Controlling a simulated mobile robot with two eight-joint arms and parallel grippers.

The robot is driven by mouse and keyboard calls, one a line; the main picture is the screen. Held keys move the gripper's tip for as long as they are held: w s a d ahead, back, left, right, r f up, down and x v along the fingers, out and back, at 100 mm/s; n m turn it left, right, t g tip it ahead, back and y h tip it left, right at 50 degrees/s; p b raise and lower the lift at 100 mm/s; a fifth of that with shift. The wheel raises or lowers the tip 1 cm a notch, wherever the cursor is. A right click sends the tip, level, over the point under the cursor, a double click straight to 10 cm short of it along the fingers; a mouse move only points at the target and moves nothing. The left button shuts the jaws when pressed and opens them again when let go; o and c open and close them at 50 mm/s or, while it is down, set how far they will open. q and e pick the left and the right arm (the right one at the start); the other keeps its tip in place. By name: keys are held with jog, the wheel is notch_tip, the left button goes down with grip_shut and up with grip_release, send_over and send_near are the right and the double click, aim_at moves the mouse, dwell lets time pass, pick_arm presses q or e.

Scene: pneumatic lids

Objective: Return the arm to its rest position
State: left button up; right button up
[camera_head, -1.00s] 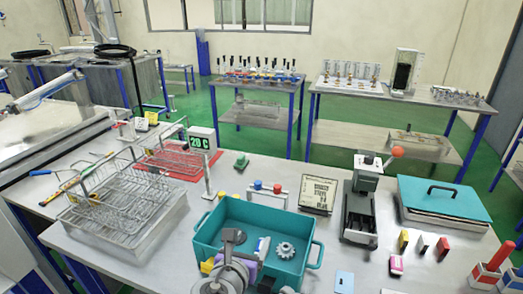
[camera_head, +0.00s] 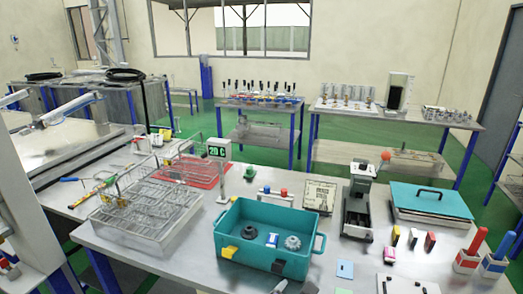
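No arm or gripper can be made out clearly in the head view. Small grey shapes (camera_head: 280,287) show at the bottom edge in front of the teal bin, cut off by the frame; I cannot tell whether they are part of my arm. The teal bin (camera_head: 233,207) stands on the near table. A grey gear (camera_head: 293,242) and a small blue and white part (camera_head: 271,240) lie inside it.
A wire basket (camera_head: 150,205) stands left of the bin, with a red mat (camera_head: 196,172) behind it. A grey press with an orange knob (camera_head: 358,205) and a teal lid with a black handle (camera_head: 430,200) stand to the right. Green floor separates the back tables.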

pick_arm(q)
jog(key=r+p, duration=0.1)
jog(key=r, duration=0.1)
jog(key=shift+w+r+p, duration=0.3)
jog(key=shift+w+p, duration=0.1)
pick_arm(e)
jog(key=s+d+f+m+g+y, duration=0.2)
jog(key=s+d+f+m, duration=0.2)
jog(key=s+m, duration=0.3)
jog(key=s+d+f+m+g+y, duration=0.1)
jog(key=s+d+f+m, duration=0.4)
jog(key=m, duration=1.2)
jog(key=s+d+g, duration=0.1)
jog(key=s, duration=0.2)
jog(key=shift+s+d+f+m+y, duration=0.2)
jog(key=shift+d+f+m+y, duration=0.1)
jog(key=shift+m+y, duration=0.1)
pick_arm(q)
jog(key=shift+w, duration=0.1)
pick_arm(e)
jog(key=shift+d, duration=0.1)
